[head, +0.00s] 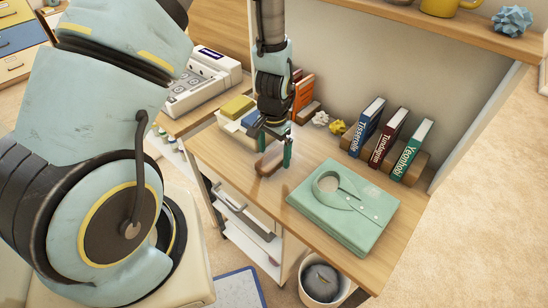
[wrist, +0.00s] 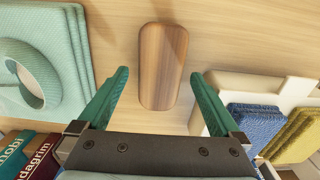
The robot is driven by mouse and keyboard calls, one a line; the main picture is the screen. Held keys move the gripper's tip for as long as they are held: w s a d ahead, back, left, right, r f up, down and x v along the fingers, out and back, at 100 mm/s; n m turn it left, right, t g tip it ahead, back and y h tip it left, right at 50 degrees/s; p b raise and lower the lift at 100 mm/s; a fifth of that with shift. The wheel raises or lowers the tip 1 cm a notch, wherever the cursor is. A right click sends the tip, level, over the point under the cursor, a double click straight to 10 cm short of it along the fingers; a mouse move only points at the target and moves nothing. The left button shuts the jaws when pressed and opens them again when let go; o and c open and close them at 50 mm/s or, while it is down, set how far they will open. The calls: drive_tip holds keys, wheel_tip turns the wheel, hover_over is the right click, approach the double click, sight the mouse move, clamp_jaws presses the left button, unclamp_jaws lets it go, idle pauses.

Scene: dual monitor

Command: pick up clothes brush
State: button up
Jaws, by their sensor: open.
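The clothes brush shows as a brown wooden block with rounded ends (wrist: 162,66), lying on the desk (head: 225,158). In the head view the brush (head: 268,167) is partly hidden behind my gripper (head: 274,150), which points down over it. In the wrist view my gripper (wrist: 161,95) is open, with one green finger to each side of the brush's near end. The fingers look apart from the brush. I cannot tell the exact height of the fingertips above the desk.
A green folded garment (head: 345,205) lies to the right of the brush. A white tray (wrist: 270,88) with blue and yellow cloths stands on the other side. Upright books (head: 390,140) stand behind. A wall shelf (head: 440,22) is above. A bin (head: 322,280) stands below the desk's front.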

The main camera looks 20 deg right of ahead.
sight(274, 157)
drive_tip(key=shift+f, duration=1.05)
clamp_jaws()
drive_tip(key=shift+r+b, duration=1.15)
drive_tip(key=shift+r, duration=3.85)
